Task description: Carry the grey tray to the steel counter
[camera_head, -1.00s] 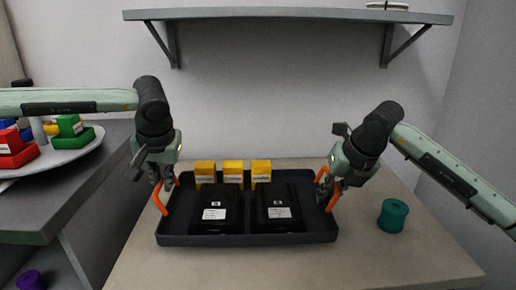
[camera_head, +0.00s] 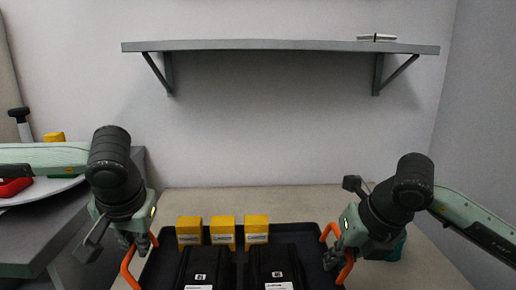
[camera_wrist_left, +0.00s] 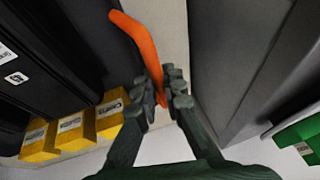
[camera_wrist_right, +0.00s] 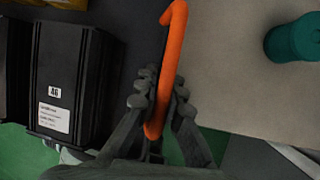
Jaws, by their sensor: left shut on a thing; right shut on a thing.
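The dark grey tray (camera_head: 300,234) has an orange handle at each end and is cut off by the bottom of the head view. It carries two black devices (camera_head: 206,264) (camera_head: 277,264) and three yellow boxes (camera_head: 222,232). My left gripper (camera_head: 137,246) is shut on the left orange handle (camera_wrist_left: 147,50). My right gripper (camera_head: 338,260) is shut on the right orange handle (camera_wrist_right: 168,70). Whether the tray touches the beige table is not clear. A grey counter (camera_head: 45,225), perhaps the steel counter, is at the left.
The beige table (camera_head: 295,200) shows bare behind the tray. A teal cylinder (camera_wrist_right: 295,40) stands on it to the right, mostly behind my right gripper in the head view. A wall shelf (camera_head: 280,46) hangs above.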

